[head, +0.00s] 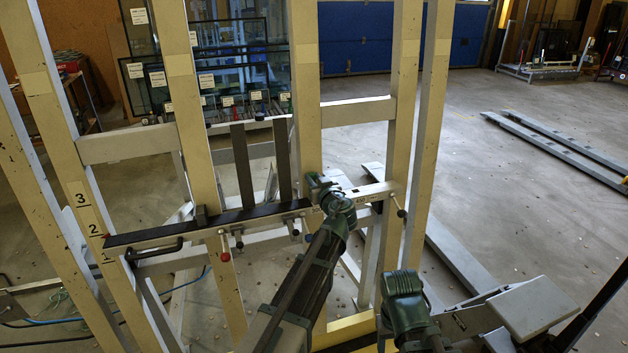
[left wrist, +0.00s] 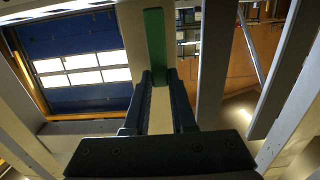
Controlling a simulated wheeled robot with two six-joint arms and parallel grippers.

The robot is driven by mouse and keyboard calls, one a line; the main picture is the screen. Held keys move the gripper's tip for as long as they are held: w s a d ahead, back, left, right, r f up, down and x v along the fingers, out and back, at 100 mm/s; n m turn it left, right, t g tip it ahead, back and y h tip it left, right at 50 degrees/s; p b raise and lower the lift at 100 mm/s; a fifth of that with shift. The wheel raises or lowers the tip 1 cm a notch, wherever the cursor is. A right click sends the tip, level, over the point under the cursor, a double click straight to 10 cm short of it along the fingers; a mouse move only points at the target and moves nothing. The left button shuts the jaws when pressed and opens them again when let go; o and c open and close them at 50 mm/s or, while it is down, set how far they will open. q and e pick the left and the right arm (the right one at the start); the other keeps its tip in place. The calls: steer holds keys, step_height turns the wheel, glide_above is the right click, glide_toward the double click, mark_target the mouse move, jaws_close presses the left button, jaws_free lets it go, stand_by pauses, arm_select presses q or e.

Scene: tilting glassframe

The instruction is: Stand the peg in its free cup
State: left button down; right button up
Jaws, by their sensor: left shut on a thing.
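My left gripper (head: 316,186) is at the right part of the frame's ledge, close to a beige upright. In the left wrist view its two dark fingers (left wrist: 158,88) are shut on a green bar (left wrist: 155,42), which stands out lengthwise beyond them in front of a beige upright. I cannot tell for sure that this bar is the peg. The head view hides what the fingers hold. I cannot pick out the free cup in either view. My right arm shows as a green joint at lower right of the head view; its gripper does not show.
The tilted beige frame has several uprights (head: 306,90) and a crossbar (head: 128,145). Open floor lies to the right, past grey rails (head: 555,147).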

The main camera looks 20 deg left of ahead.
step_height(320, 180, up, 6)
steer(key=p, duration=0.5)
steer(key=shift+r, duration=0.25)
